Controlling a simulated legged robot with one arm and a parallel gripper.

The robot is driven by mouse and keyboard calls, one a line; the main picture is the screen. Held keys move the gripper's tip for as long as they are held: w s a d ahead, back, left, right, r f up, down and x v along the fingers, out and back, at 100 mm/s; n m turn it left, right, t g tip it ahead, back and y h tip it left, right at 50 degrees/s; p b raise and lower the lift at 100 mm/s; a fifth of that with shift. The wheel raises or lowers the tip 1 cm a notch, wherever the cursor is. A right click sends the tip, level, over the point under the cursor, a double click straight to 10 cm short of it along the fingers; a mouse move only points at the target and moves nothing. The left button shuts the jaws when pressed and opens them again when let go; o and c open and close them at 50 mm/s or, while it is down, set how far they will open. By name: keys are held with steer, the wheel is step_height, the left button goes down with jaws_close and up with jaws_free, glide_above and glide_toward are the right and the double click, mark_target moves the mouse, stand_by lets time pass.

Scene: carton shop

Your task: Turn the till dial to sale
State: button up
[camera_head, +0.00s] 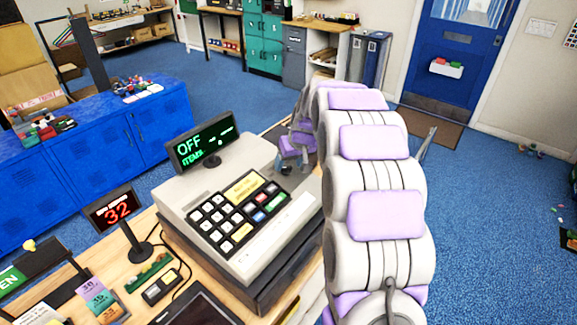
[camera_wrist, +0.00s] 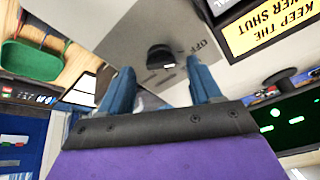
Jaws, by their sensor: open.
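The till (camera_head: 225,215) is a grey and white cash register on the wooden counter. Its display (camera_head: 203,140) reads OFF in green. In the wrist view the till dial (camera_wrist: 160,57) is a dark round knob on a grey panel, with OFF printed to its right. My gripper (camera_wrist: 160,80) is open, its two blue fingers apart, pointing at the panel with the dial between and just beyond the tips. It does not appear to touch the dial. In the head view my arm covers the till's right side and the dial is hidden.
A red number display (camera_head: 118,213) reading 32 stands left of the till. A card reader (camera_head: 161,286) and cables lie in front of it. A yellow sign (camera_wrist: 270,28) is beside the dial panel.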

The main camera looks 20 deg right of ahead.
steer(key=shift+w+a+f, duration=0.1)
steer(key=shift+w+f, duration=0.15)
steer(key=shift+f, duration=0.45)
steer(key=shift+c, duration=0.3)
steer(key=c, duration=1)
steer(key=shift+r, duration=0.1)
